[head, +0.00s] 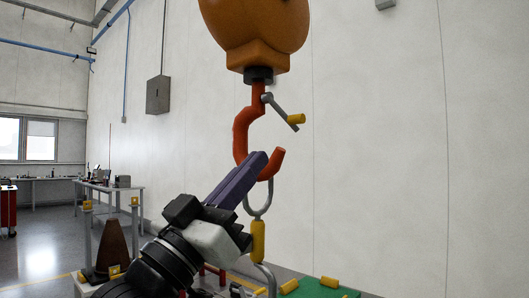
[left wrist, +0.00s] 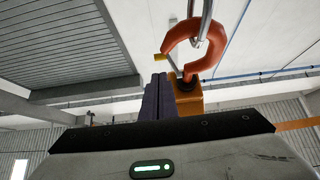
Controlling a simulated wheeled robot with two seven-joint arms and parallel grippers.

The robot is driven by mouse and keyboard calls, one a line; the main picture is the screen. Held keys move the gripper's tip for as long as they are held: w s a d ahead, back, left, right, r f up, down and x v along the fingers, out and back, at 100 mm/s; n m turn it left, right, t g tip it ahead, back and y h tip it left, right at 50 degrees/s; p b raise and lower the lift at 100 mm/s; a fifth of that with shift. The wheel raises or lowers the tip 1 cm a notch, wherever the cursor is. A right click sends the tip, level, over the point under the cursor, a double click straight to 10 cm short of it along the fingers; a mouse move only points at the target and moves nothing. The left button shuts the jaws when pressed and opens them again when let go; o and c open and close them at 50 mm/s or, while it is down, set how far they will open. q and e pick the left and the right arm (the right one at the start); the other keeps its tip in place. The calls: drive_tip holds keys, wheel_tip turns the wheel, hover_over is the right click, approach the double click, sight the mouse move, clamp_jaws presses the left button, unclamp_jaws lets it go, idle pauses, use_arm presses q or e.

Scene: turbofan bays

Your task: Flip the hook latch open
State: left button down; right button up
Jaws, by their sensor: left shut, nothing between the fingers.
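The orange-red hook (head: 241,130) hangs under an orange hoist block (head: 255,30). Its hook latch (head: 283,113), a grey bar with a yellow tab, slants down and out to the right from the top of the hook, away from the hook's tip. In the left wrist view the hook (left wrist: 196,40) and the latch (left wrist: 172,66) also show. My left gripper (head: 258,160), with purple fingers, is shut and empty. In the head view it overlaps the lower bend of the hook, below the latch; I cannot tell whether they touch. My right gripper is not in view.
A grey shackle (head: 259,209) hangs at the hook's lower bend, with a yellow sleeve (head: 258,241) below it. A green surface (head: 318,288) with yellow pieces lies at the bottom. A brown cone (head: 115,243) stands at the left. The space right of the hook is clear.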

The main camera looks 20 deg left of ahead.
use_arm(q)
drive_tip(key=shift+v, duration=1.05)
drive_tip(key=shift+w+f, duration=0.1)
drive_tip(key=shift+f, duration=0.05)
drive_tip(key=w+f+n+g+y, duration=0.1)
drive_tip(key=f+g+y, duration=0.15)
drive_tip(key=f, duration=0.85)
drive_tip(key=w+f+g+y, duration=0.1)
drive_tip(key=f+g, duration=0.2)
drive_tip(key=f, duration=0.7)
drive_tip(key=w+f+n+g+y, duration=0.1)
drive_tip(key=w+f+g+y, duration=0.15)
drive_tip(key=f, duration=0.85)
drive_tip(key=s+d+f+g, duration=0.1)
drive_tip(key=s+f+g, duration=0.3)
drive_tip(key=s+f, duration=0.5)
drive_tip(key=s+f+g, duration=0.3)
drive_tip(key=s+f, duration=0.3)
drive_tip(key=f, duration=0.6)
drive_tip(key=s+d+f+g, duration=0.1)
drive_tip(key=s+f+g, duration=0.3)
drive_tip(key=s+f, duration=0.5)
drive_tip(key=w+d+f+m+t+h, duration=0.1)
drive_tip(key=d+f+t, duration=0.2)
drive_tip(key=f, duration=0.7)
drive_tip(key=shift+d+f, duration=0.3)
drive_tip(key=shift+d, duration=0.4)
